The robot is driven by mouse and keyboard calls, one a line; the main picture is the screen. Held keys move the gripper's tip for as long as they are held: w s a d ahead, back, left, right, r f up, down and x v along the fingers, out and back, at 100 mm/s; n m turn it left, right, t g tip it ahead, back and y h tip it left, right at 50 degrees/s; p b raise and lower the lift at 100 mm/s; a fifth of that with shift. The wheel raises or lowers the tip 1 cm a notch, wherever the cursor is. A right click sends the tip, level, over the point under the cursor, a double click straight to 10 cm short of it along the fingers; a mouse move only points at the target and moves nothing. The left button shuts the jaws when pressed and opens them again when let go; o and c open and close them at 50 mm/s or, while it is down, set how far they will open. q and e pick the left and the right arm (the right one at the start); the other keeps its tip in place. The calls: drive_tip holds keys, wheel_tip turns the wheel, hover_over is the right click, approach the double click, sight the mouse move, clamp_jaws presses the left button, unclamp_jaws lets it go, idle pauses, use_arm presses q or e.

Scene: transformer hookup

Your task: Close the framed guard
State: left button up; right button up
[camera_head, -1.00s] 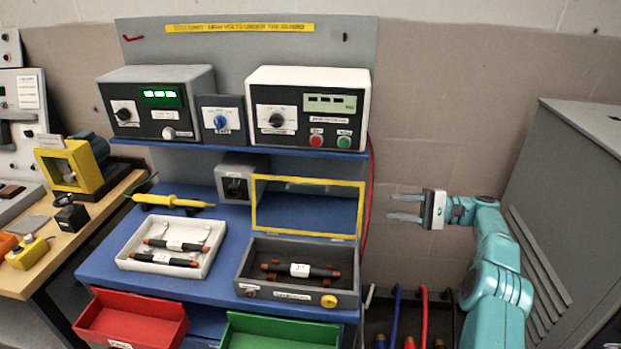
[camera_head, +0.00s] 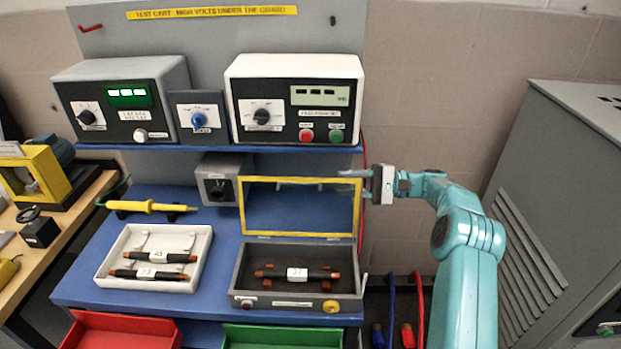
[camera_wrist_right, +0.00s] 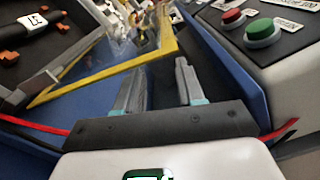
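The framed guard (camera_head: 300,236) is a clear panel in a yellow frame, standing raised at the back edge of a grey test box (camera_head: 240,283). A dark cylinder labelled 27 (camera_head: 296,273) lies inside the box. My right gripper (camera_head: 352,178) is at the guard's upper right corner. In the right wrist view my right gripper (camera_wrist_right: 158,82) has its two fingers apart with nothing held between them, and the guard's yellow frame (camera_wrist_right: 110,70) passes just beyond the fingertips. I cannot tell whether they touch. My left gripper is not in view.
A white tray (camera_head: 103,276) with two labelled cylinders lies left of the box. A yellow probe (camera_head: 150,206) lies behind it. A shelf with instruments (camera_head: 295,100) overhangs the guard. Red (camera_head: 120,330) and green (camera_head: 280,337) bins are below. A grey cabinet (camera_head: 560,200) stands right.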

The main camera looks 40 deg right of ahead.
sight(316, 183)
drive_tip(key=p+x, duration=0.2)
drive_tip(key=x, duration=0.6)
drive_tip(key=shift+w, duration=0.1)
drive_tip(key=shift+w+a+f, duration=0.15)
drive_tip(key=shift+w+a, duration=0.05)
drive_tip(key=shift+a, duration=0.05)
drive_tip(key=shift+w, duration=0.1)
drive_tip(key=shift+a, duration=0.1)
drive_tip(key=shift+c, duration=0.3)
clamp_jaws()
